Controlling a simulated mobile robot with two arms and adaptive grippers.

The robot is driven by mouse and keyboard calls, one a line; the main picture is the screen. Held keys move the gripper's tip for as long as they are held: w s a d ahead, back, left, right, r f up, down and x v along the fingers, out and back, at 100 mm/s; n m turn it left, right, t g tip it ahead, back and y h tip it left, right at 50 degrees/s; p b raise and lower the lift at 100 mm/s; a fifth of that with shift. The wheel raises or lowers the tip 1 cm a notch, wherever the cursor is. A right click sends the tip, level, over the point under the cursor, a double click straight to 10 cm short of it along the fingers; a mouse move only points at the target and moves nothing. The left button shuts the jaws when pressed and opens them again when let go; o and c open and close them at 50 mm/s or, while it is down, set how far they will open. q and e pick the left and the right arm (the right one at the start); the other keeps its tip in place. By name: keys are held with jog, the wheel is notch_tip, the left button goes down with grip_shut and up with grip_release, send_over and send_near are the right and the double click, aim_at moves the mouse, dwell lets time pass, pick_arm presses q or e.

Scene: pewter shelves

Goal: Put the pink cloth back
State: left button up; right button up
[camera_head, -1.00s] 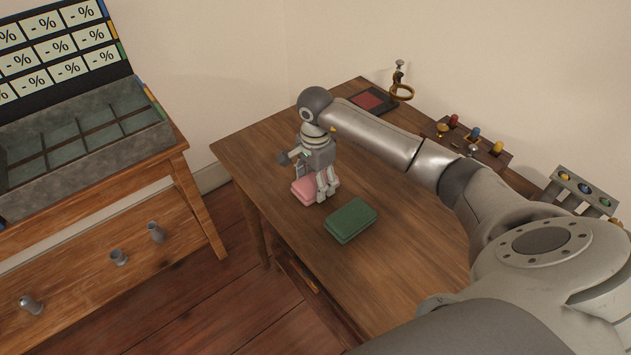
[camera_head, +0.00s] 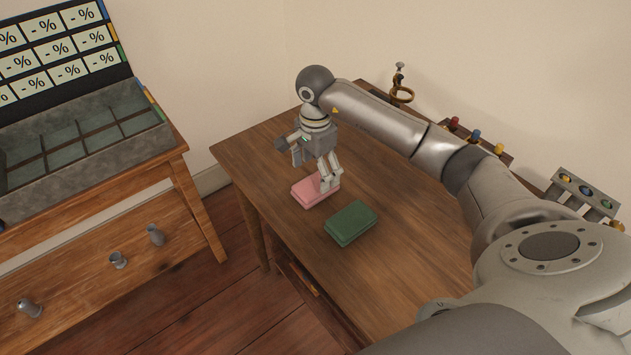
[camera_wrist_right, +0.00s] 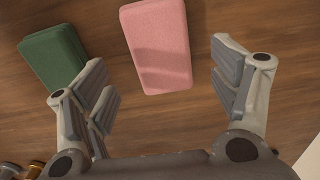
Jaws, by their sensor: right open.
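The pink cloth (camera_head: 312,194), a folded flat block, lies on the wooden table (camera_head: 400,235). In the right wrist view the pink cloth (camera_wrist_right: 158,45) lies beyond and between the open fingers, apart from them. My right gripper (camera_head: 328,182) is open and empty above the cloth, and its fingers hide part of the cloth in the head view. In the right wrist view my right gripper (camera_wrist_right: 165,95) shows its two fingers spread wide. My left gripper is not in view.
A green cloth (camera_head: 351,223) lies beside the pink one, and also shows in the right wrist view (camera_wrist_right: 52,58). Colored knobs (camera_head: 475,135) and a brass ring stand (camera_head: 402,93) are at the table's back. A grey compartment tray (camera_head: 85,140) sits on a cabinet at left.

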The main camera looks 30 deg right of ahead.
aim_at(315, 183)
notch_tip(315, 183, up, 7)
dwell(0.3)
dwell(0.5)
